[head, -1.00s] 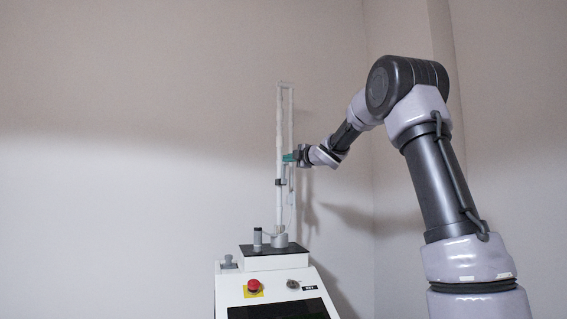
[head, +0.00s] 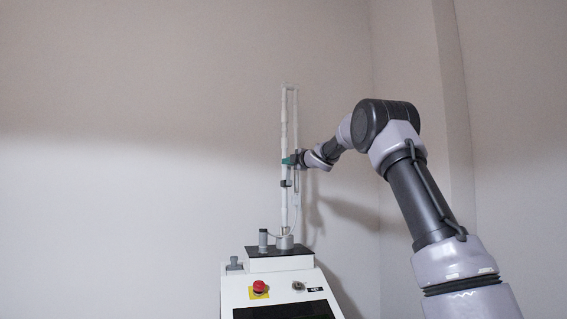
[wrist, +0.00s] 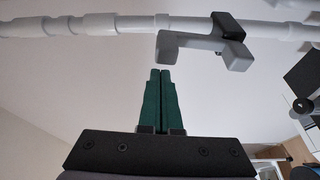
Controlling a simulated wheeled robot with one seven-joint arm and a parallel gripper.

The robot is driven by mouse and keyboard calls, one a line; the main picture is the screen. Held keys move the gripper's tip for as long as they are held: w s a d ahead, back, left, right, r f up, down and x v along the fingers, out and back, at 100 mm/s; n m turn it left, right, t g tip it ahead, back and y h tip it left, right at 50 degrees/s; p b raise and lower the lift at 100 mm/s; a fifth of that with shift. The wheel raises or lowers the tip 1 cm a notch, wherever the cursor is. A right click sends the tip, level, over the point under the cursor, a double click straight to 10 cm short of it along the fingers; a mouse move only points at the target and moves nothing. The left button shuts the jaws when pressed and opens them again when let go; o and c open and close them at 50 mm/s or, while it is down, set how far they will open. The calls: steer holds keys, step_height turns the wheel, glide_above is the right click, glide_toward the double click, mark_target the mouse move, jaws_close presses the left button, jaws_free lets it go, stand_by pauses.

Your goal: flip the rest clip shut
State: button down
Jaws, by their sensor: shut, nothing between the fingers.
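The rest clip is a grey bracket-shaped piece (wrist: 200,44) with a black clamp (wrist: 228,28) on a white segmented rod (wrist: 90,24) in the wrist view. The grey piece stands off to one side of the rod. My gripper (wrist: 160,72) has its green fingers pressed together and empty. The tips lie just below the left end of the grey piece in the picture; I cannot tell whether they touch. In the head view, the rod (head: 284,125) stands upright. My gripper (head: 289,160) is at its right side, above the small dark clamp (head: 286,184).
The rod rises from a grey holder (head: 284,242) on a white console with a black top plate (head: 262,250). A red button (head: 259,287) and a short grey post (head: 263,240) are on it. A thin pale frame runs beside the rod. The left side is open before a bare wall.

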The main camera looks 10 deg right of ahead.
steer(key=shift+w+d+f, duration=0.1)
steer(key=shift+d+f, duration=0.1)
steer(key=shift+d, duration=0.2)
steer(key=shift+d, duration=0.1)
